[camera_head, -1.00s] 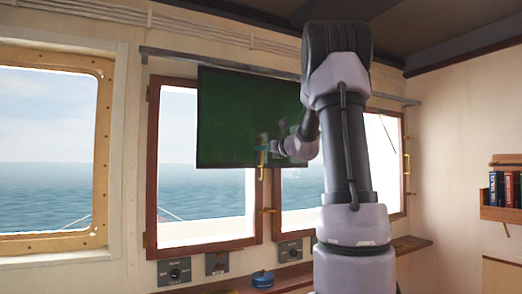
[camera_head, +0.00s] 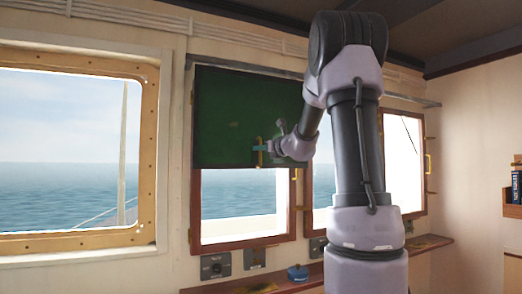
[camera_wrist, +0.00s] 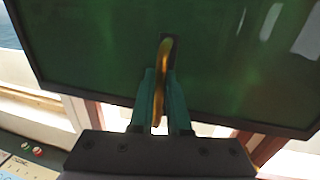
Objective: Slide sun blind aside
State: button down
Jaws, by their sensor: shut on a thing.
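The sun blind is a dark green panel (camera_head: 225,115) with a dark frame, hanging from a grey rail (camera_head: 260,72) above the windows. In the head view it covers the upper part of the left wood-framed window, its left edge near that window's left post. My gripper (camera_head: 260,152) is at the panel's lower right. In the wrist view the green panel (camera_wrist: 90,45) fills the upper picture, and my gripper (camera_wrist: 159,100) is shut on a yellow handle (camera_wrist: 165,60) on its lower part. The handle stands upright between the teal fingers.
A wooden sill (camera_head: 400,249) runs below the windows, with a blue round object (camera_head: 298,273) on it. Control boxes (camera_head: 215,266) are on the wall below the windows. A brass-framed window (camera_head: 148,150) is at the left. A bookshelf (camera_head: 512,210) is at the right edge.

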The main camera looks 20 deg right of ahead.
jog(key=shift+a+f, duration=0.1)
jog(key=shift+a, duration=0.2)
jog(key=c, duration=0.9)
grip_release()
jog(key=shift+a, duration=0.1)
jog(key=shift+s+d, duration=0.15)
jog(key=shift+d, duration=0.05)
jog(key=v, duration=1)
jog(key=shift+s, duration=0.25)
